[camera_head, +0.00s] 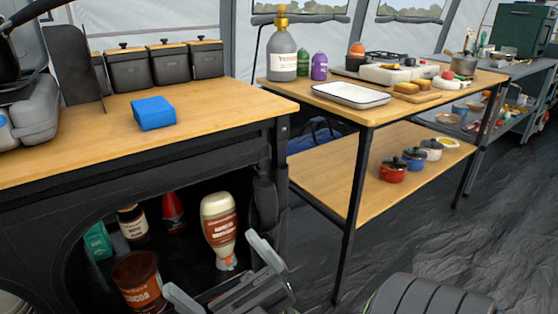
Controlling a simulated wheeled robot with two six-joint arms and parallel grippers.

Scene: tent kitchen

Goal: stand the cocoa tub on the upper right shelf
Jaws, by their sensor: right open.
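The cocoa tub (138,280) is a round brown tub with a dark reddish lid and a lettered label. It stands inside the dark cabinet under the near wooden counter, at the lower left of the head view. My right gripper (221,274) is at the bottom centre, in front of the cabinet opening and to the right of the tub. Its two grey fingers are wide apart with nothing held between them. My left gripper is not in view. I cannot tell which surface is the upper right shelf.
Around the tub are a cream squeeze bottle (219,228), a dark jar (132,224), a red bottle (173,214) and a green box (97,241). A blue block (154,113) lies on the counter (80,146). A two-level wooden table (330,170) stands at the right.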

